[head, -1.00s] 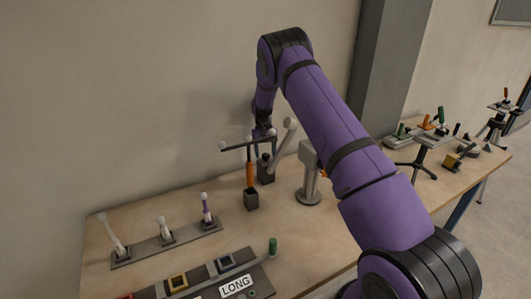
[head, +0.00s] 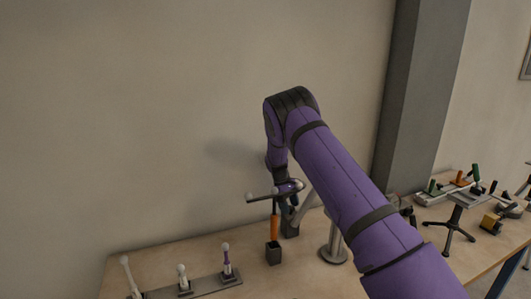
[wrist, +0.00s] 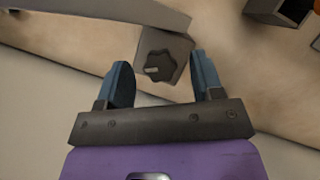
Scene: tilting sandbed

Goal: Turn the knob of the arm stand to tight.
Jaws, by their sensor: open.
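In the wrist view, a dark lobed knob (wrist: 158,66) with a pale mark on its left side sits on a grey block of the arm stand (wrist: 176,45). My gripper (wrist: 163,70) is open, with one blue finger on each side of the knob in that view. There are gaps between the fingers and the knob, and I cannot tell how their depths compare. In the head view, the stand's grey post (head: 335,240) rises from a round base on the table. My gripper (head: 287,207) is small and partly hidden there. The knob is hidden in the head view.
A strip with several small levers (head: 185,287) lies at the front left. More fixtures (head: 470,195) stand at the right. The wall is close behind.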

